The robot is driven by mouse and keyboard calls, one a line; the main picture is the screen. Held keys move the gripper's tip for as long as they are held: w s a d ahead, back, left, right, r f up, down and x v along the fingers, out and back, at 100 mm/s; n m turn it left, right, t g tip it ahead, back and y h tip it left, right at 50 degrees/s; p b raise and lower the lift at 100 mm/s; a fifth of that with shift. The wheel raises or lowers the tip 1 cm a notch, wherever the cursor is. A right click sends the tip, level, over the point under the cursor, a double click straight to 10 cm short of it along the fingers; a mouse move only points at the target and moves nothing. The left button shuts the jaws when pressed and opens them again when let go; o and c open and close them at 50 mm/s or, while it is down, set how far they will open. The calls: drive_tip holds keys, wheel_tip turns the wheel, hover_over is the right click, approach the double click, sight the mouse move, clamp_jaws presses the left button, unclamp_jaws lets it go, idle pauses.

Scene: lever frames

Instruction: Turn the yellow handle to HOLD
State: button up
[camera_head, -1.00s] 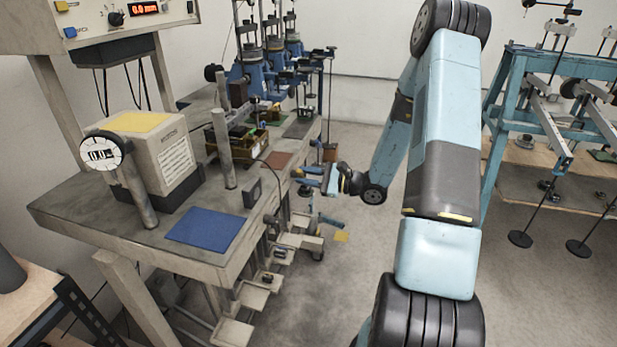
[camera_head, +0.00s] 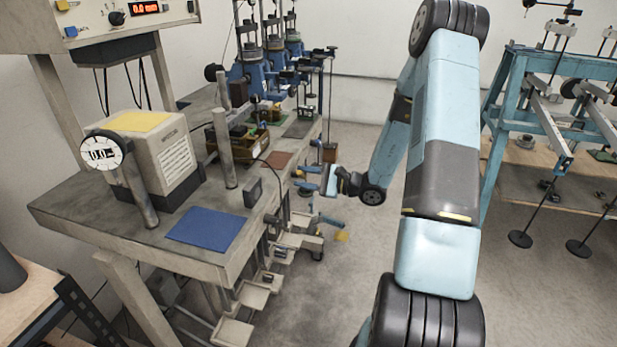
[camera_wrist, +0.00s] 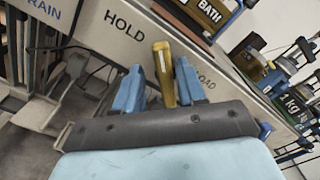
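The yellow handle (camera_wrist: 163,72) stands upright in the middle of the wrist view, in front of a pale panel edge. The word HOLD (camera_wrist: 124,25) is printed on the panel to the left of the handle. In the head view my gripper (camera_head: 312,182) is beside the bench's right edge.
The bench (camera_head: 120,222) carries a grey box (camera_head: 172,160), a blue mat (camera_head: 206,229) and several blue stands. A BATH label (camera_wrist: 202,30) and a DRAIN label (camera_wrist: 45,8) show in the wrist view. Blue frames (camera_head: 497,140) stand at right. Open floor lies between.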

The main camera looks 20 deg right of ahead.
drive_tip(key=shift+o, duration=0.2)
drive_tip(key=shift+d, duration=0.15)
drive_tip(key=shift+d, duration=0.1)
drive_tip(key=shift+s+d, duration=0.1)
drive_tip(key=shift+d, duration=0.15)
drive_tip(key=v, duration=1.3)
drive_tip(key=shift+s+a+f, duration=0.1)
drive_tip(key=s+a+r+n+g+h, duration=0.6)
drive_tip(key=s+a+r+n+g, duration=0.45)
drive_tip(key=a+r, duration=0.3)
drive_tip(key=s+d+r+n+t+h, duration=0.2)
drive_tip(key=s+r+n+t+h, duration=0.3)
drive_tip(key=s+r+h, duration=0.4)
drive_tip(key=s+r+t, duration=0.1)
drive_tip(key=s+r, duration=0.2)
drive_tip(key=r, duration=0.2)
drive_tip(key=shift+s, duration=0.4)
